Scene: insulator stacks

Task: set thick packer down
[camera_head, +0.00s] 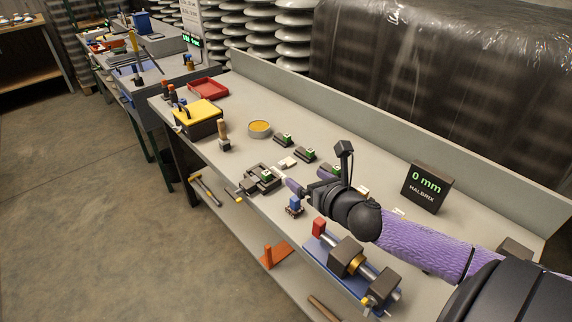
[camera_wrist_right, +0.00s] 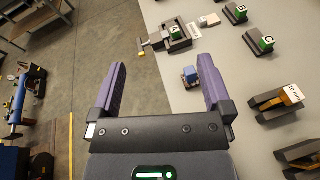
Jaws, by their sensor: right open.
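My right gripper (camera_head: 288,185) is open and empty above the front of the bench; its two purple fingers stand wide apart in the wrist view (camera_wrist_right: 162,65). No packer is between them. Which piece is the thick packer I cannot tell for sure. A dark block with a label reading 10 mm (camera_wrist_right: 283,100) lies on the bench at the right of the wrist view, apart from the gripper. A similar block (camera_wrist_right: 305,153) is below it, cut by the edge. A dark fixture (camera_head: 250,182) holds a green block marked A (camera_wrist_right: 174,31). My left gripper is not in view.
Green-topped blocks B (camera_wrist_right: 240,10) and C (camera_wrist_right: 265,42) stand beyond a pale block (camera_wrist_right: 209,20). A small blue piece (camera_head: 294,204) and a blue-based shaft rig (camera_head: 350,262) stand near the front edge. A display (camera_head: 425,188) reads 0 mm. The yellow-topped box (camera_head: 199,113) is farther left.

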